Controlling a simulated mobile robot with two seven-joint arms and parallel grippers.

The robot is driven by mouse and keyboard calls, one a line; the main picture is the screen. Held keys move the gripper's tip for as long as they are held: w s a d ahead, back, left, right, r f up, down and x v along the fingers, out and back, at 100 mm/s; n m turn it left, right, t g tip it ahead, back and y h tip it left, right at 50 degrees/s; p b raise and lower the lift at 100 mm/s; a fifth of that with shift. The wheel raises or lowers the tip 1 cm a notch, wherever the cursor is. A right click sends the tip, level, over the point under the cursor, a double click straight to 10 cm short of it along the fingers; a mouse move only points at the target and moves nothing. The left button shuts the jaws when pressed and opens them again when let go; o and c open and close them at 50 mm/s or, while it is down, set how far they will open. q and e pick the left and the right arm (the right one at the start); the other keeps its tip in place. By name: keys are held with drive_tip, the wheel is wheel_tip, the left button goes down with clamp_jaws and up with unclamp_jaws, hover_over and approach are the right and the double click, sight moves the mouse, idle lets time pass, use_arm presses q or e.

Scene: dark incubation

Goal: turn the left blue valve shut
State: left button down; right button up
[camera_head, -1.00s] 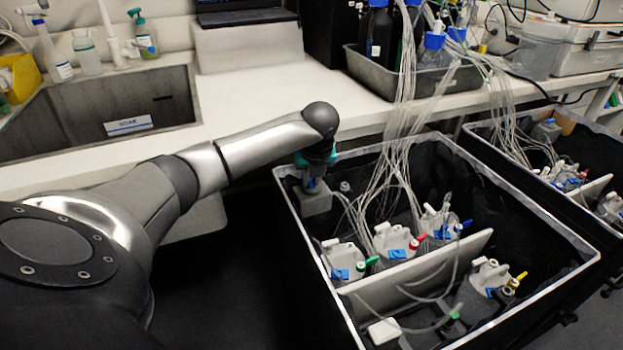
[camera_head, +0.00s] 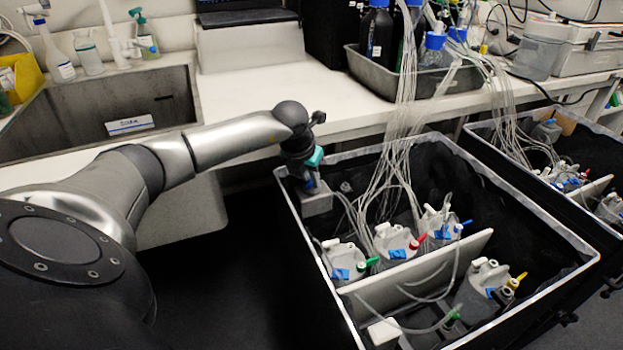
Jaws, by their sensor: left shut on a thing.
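Another blue valve (camera_head: 465,225) sits on a bottle further right in the crate, apart from the gripper. My right gripper is not in view.
The crate also holds bottles with a green valve (camera_head: 371,262), a red valve (camera_head: 417,241) and a yellow valve (camera_head: 517,280), plus a white divider (camera_head: 425,268). Clear tubes (camera_head: 398,150) hang into it from the grey tray (camera_head: 372,82). A sink (camera_head: 100,105) lies left.

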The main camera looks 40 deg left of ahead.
use_arm(q)
drive_tip(key=m+h, duration=0.1)
drive_tip(key=m, duration=0.3)
drive_tip(key=shift+a+h, duration=0.15)
drive_tip(key=shift+h, duration=0.25)
drive_tip(key=shift+m, duration=0.9)
drive_tip(key=shift+m+h+b, duration=0.3)
drive_tip(key=shift+m+h, duration=0.2)
drive_tip(key=shift+m, duration=0.6)
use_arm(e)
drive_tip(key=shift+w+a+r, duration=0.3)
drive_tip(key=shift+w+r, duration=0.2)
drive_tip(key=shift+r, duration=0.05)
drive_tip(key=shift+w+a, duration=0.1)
use_arm(q)
drive_tip(key=c, duration=0.8)
unclamp_jaws()
drive_tip(key=shift+r, duration=0.1)
drive_tip(key=shift+c, duration=0.2)
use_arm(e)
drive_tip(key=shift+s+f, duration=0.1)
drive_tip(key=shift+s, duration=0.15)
